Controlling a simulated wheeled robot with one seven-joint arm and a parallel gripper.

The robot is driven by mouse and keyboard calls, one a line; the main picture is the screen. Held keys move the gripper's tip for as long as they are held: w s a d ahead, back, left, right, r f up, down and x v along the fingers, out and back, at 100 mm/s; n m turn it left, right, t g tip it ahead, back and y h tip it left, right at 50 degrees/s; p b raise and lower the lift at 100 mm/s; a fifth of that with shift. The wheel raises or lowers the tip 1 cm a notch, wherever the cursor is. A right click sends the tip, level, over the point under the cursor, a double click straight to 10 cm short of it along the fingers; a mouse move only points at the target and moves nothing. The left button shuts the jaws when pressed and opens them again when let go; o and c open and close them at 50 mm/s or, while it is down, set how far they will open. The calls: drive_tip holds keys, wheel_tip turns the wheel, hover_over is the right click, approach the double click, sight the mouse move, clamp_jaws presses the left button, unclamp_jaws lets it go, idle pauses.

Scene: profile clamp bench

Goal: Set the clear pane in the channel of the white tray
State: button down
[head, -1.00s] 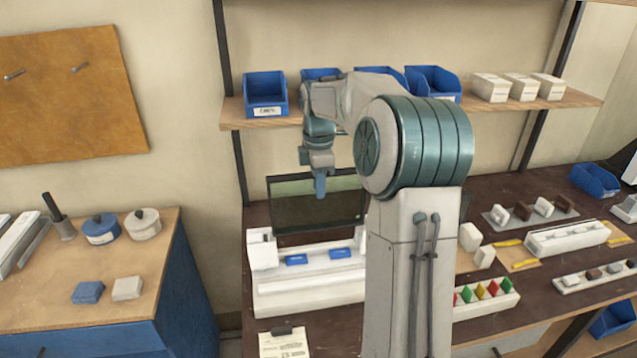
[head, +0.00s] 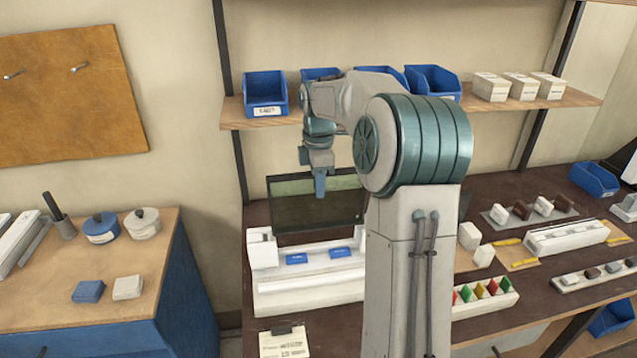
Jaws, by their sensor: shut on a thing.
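The clear pane (head: 290,207) is a see-through, greenish sheet with dark edges. It stands upright above the back of the white tray. My gripper (head: 320,190) is shut on the pane near the middle of its top edge. The white tray (head: 310,300) lies on the dark bench below, with two blue pieces (head: 297,259) on it and a raised block at its left end. My arm hides the tray's right end and part of the pane. I cannot tell whether the pane's lower edge touches the channel.
A shelf (head: 232,115) with blue bins (head: 265,95) and white boxes runs behind and above my gripper. A clipboard (head: 284,342) lies in front of the tray. Holders with small parts (head: 485,295) fill the bench to the right. A wooden-topped cabinet (head: 150,285) stands at left.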

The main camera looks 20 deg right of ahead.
sight(319, 216)
drive_tip(key=shift+f, duration=0.15)
drive_tip(key=shift+f+b, duration=0.35)
drive_tip(key=shift+f, duration=0.35)
drive_tip(key=shift+f+b, duration=0.65)
drive_tip(key=shift+f, duration=0.05)
drive_tip(key=shift+f+b, duration=0.85)
drive_tip(key=shift+f, duration=0.5)
drive_tip(key=shift+f+b, duration=0.4)
drive_tip(key=shift+f, duration=0.3)
drive_tip(key=shift+f+b, duration=0.85)
drive_tip(key=shift+f, duration=0.6)
drive_tip(key=c, duration=1.2)
unclamp_jaws()
